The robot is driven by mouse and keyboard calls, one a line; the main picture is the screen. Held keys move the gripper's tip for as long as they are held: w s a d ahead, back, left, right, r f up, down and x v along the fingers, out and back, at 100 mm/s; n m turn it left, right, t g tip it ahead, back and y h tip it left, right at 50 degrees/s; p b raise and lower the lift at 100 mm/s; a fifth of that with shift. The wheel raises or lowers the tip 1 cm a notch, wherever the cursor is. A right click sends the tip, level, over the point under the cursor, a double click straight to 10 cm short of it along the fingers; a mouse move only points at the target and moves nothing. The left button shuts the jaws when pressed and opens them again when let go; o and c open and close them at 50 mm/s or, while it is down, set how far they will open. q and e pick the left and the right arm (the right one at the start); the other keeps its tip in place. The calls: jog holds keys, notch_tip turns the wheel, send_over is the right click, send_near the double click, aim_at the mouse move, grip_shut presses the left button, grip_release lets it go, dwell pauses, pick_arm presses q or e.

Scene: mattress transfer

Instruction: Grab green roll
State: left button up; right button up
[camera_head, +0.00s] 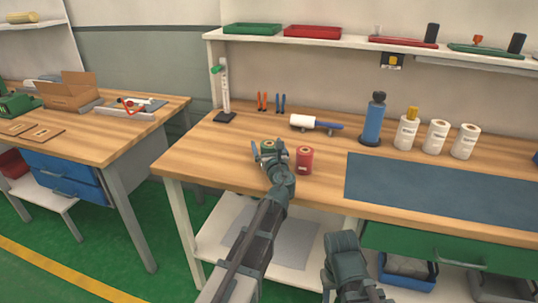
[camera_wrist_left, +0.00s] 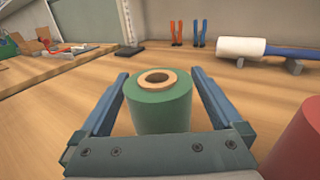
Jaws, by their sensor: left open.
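The green roll (camera_wrist_left: 160,107) stands upright on the wooden workbench, with a tan core showing on top in the left wrist view. My left gripper (camera_wrist_left: 160,90) is open, with one blue finger on each side of the roll. A gap shows on either side, so the fingers do not look closed on it. In the head view the green roll (camera_head: 268,147) is mostly hidden behind my left gripper (camera_head: 268,150). Part of my right arm shows low in the head view; its jaws cannot be made out.
A red roll (camera_head: 304,160) stands close to the right of the green roll. A white roller (camera_head: 303,121) with a blue handle lies behind. A dark blue mat (camera_head: 440,190) covers the bench's right part.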

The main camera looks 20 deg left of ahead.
pick_arm(q)
jog(key=shift+c, duration=0.2)
grip_shut()
jog(key=shift+r, duration=0.15)
dwell(0.3)
